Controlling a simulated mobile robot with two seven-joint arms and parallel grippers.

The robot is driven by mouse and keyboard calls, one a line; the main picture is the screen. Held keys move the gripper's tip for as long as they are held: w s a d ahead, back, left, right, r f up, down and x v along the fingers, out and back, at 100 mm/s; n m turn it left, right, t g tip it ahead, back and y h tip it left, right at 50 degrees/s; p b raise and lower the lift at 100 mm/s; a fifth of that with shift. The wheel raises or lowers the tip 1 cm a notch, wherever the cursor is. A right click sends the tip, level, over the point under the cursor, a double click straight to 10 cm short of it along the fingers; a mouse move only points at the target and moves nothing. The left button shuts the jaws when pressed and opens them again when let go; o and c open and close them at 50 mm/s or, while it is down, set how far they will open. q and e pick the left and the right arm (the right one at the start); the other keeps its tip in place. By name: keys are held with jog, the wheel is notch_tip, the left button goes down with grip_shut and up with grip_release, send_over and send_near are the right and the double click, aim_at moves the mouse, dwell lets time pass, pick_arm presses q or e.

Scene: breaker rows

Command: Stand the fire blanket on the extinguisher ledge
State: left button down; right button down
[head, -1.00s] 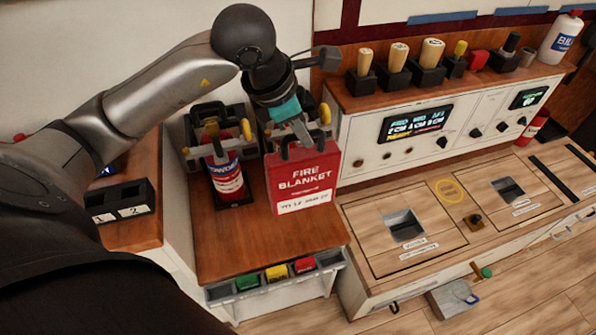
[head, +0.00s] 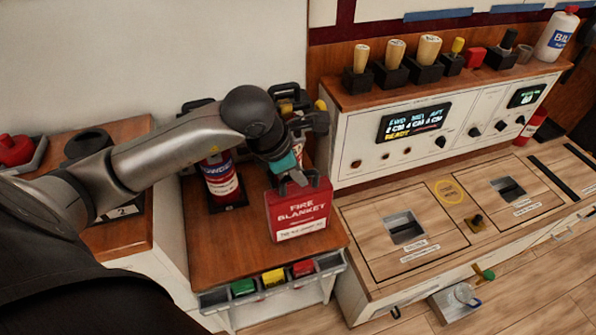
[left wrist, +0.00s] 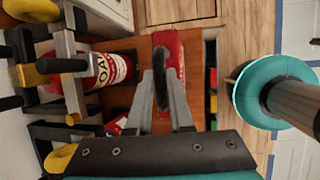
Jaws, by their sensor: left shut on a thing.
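The red fire blanket (head: 298,212) hangs or stands at the wooden extinguisher ledge (head: 228,246), upright, with its label facing the head camera. My left gripper (head: 292,182) is shut on its dark top handle; the left wrist view shows the fingers (left wrist: 162,105) around the handle and the red blanket (left wrist: 170,42) beyond. Whether its base touches the ledge is hard to tell. A red extinguisher (head: 222,180) stands in a bracket on the ledge to the left, partly behind my arm; it also shows in the left wrist view (left wrist: 105,72). My right gripper is not in view.
A bin row with green, yellow and red blocks (head: 273,277) runs along the ledge's front edge. A control panel (head: 430,125) with wooden-handled tools on top stands to the right. The ledge's front left is clear.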

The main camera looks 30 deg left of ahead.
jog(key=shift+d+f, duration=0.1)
pick_arm(q)
jog(key=c, duration=1.2)
grip_release()
jog(key=shift+f, duration=0.1)
jog(key=shift+c, duration=0.2)
jog(key=shift+o, duration=2.1)
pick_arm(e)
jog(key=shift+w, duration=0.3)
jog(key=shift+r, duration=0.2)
pick_arm(q)
jog(key=p+v, duration=0.2)
jog(key=v, duration=1)
jog(key=shift+p, duration=0.3)
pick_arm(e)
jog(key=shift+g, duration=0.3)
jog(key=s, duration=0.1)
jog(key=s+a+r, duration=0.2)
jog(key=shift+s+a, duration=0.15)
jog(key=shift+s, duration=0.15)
